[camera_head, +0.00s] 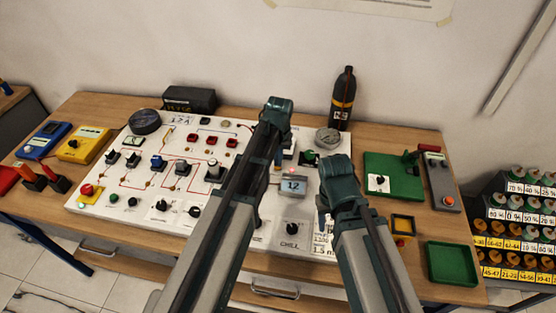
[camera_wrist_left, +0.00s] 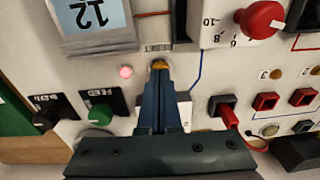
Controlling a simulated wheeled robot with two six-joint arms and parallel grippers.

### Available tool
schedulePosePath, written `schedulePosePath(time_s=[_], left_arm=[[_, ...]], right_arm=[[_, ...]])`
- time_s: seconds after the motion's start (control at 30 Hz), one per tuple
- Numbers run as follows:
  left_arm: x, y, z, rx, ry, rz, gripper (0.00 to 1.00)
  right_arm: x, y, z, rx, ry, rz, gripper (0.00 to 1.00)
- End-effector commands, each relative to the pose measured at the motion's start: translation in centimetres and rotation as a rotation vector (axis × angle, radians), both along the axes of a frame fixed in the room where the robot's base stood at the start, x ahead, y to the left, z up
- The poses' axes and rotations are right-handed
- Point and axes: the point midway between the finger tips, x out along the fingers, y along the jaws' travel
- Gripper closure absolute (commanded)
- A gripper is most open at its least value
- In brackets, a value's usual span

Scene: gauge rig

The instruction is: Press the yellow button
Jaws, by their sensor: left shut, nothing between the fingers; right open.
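In the left wrist view, a small yellow button (camera_wrist_left: 160,63) shows on the white panel (camera_wrist_left: 205,75), right at the tips of my left gripper (camera_wrist_left: 160,78). The fingers are shut with nothing between them and partly cover the button; I cannot tell whether they touch or press it. In the head view, my left gripper (camera_head: 278,158) points down at the panel (camera_head: 130,205), and the button is hidden there. My right gripper (camera_head: 323,212) is open over the panel's right part, its fingers mostly hidden behind its wrist.
A display reading 12 (camera_head: 293,186) stands near both grippers. A glowing red lamp (camera_wrist_left: 126,72) and a green knob (camera_wrist_left: 100,114) are beside the fingers. A black bottle (camera_head: 343,100) stands behind. A green board (camera_head: 393,175) and green tray (camera_head: 452,263) lie to the right.

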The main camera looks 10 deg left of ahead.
Motion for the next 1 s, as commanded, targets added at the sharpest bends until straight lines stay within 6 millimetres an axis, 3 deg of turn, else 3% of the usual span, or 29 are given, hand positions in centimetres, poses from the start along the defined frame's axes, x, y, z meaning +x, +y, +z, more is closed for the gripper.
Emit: schedulePosePath(time_s=[0.4,0.8,1.0], left_arm=[[0.0,0.0,-2.3,-0.001,0.001,0.0,1.0],[-0.2,0.0,-2.2,-0.002,0.006,0.0,1.0],[-0.4,0.0,-1.1,-0.002,0.005,0.0,1.0]], right_arm=[[0.0,0.0,-2.3,0.0,0.0,0.0,0.5],[0.0,0.0,-2.2,0.0,0.0,0.0,0.5],[0.0,0.0,-1.1,0.0,0.0,0.0,0.5]])
